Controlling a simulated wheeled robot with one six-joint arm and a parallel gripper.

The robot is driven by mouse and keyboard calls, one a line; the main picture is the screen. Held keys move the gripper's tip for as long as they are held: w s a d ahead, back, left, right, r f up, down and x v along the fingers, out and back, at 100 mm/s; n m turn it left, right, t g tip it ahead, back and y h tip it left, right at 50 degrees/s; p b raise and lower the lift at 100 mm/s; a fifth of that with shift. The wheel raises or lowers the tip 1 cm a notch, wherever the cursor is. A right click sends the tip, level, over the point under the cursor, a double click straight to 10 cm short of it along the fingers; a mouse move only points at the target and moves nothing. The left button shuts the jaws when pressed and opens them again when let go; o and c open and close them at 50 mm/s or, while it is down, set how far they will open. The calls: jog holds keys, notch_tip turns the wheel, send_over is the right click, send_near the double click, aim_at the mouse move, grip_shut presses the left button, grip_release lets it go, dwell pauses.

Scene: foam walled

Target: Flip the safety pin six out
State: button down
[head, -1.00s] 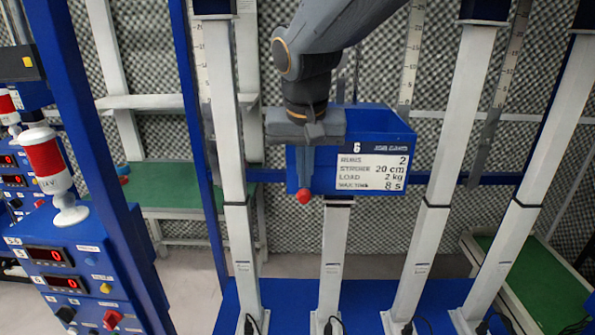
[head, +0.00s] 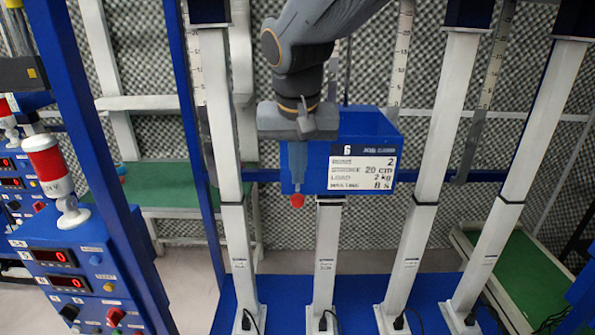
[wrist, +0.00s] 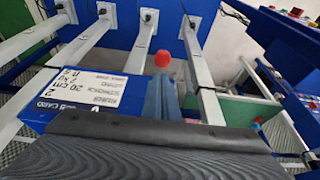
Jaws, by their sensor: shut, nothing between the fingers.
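The blue box numbered 6 (head: 362,135), with a white job card on its front, sits on top of a short white column. A red knob (head: 297,201), likely the safety pin's end, shows just below my gripper (head: 298,170) at the box's left front edge. My gripper is shut, its fingers pointing down beside the box's left side. In the wrist view the red knob (wrist: 163,58) shows just beyond the shut fingertips (wrist: 160,85), and the box (wrist: 75,100) lies to their left. Whether the fingers touch the knob or box, I cannot tell.
White columns (head: 420,220) stand to the right, and another (head: 235,220) stands close on the left. A blue control panel with a red-and-white lamp (head: 48,165) is at the left. A green bench (head: 165,185) stands behind.

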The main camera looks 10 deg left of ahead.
jog(key=p+v, duration=0.4)
jog(key=v, duration=0.2)
jog(key=shift+r+p, duration=0.35)
jog(key=shift+r, duration=0.1)
jog(key=shift+w+f, duration=0.1)
jog(key=s+d+f+b, duration=0.2)
jog(key=d+f+b, duration=0.1)
jog(key=d+f, duration=0.6)
jog(key=s+d+f+m+g+b, duration=0.1)
jog(key=d+f+b, duration=0.3)
jog(key=d+f, duration=0.5)
jog(key=s+d+f+g+b, duration=0.1)
jog(key=s+d+f+b, duration=0.3)
jog(key=d+f, duration=0.5)
notch_tip(320, 180, down, 3)
jog(key=shift+d+r+m+h, duration=0.2)
jog(key=shift+d+m+h, duration=0.1)
jog(key=shift+d+m, duration=0.1)
jog(key=shift+a, duration=0.15)
